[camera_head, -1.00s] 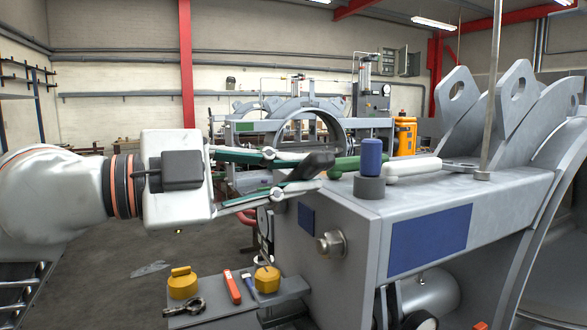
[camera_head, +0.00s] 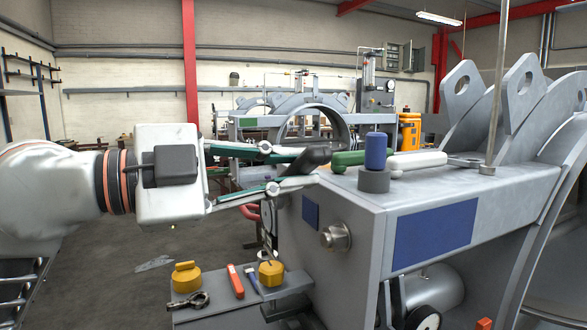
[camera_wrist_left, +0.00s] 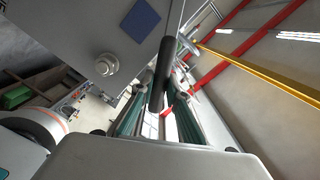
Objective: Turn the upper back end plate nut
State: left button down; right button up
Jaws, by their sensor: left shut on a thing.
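My left gripper (camera_head: 313,165) reaches in from the left at the upper left corner of the grey machine block (camera_head: 350,196). It is shut on a dark handle (camera_head: 318,153). In the left wrist view, the handle (camera_wrist_left: 160,75) shows as a black bar between the fingers. A hex nut with a washer (camera_head: 336,237) sits on the block's end face, below and apart from the gripper; it also shows in the left wrist view (camera_wrist_left: 106,65). I cannot tell whether it is the upper back nut. The handle's far end is unclear. My right gripper is not in view.
On the block's top are a green cylinder (camera_head: 348,158), a blue cylinder on a grey base (camera_head: 375,152), a white rounded bar (camera_head: 418,161) and an upright rod (camera_head: 494,100). A low shelf (camera_head: 215,312) holds yellow knobbed pieces (camera_head: 186,277) and a red tool (camera_head: 235,281).

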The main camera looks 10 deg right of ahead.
pick_arm(q)
jog(key=shift+s+a, duration=0.15)
jog(key=shift+a, duration=0.25)
jog(key=shift+v, duration=1.4)
jog(key=shift+f, duration=0.1)
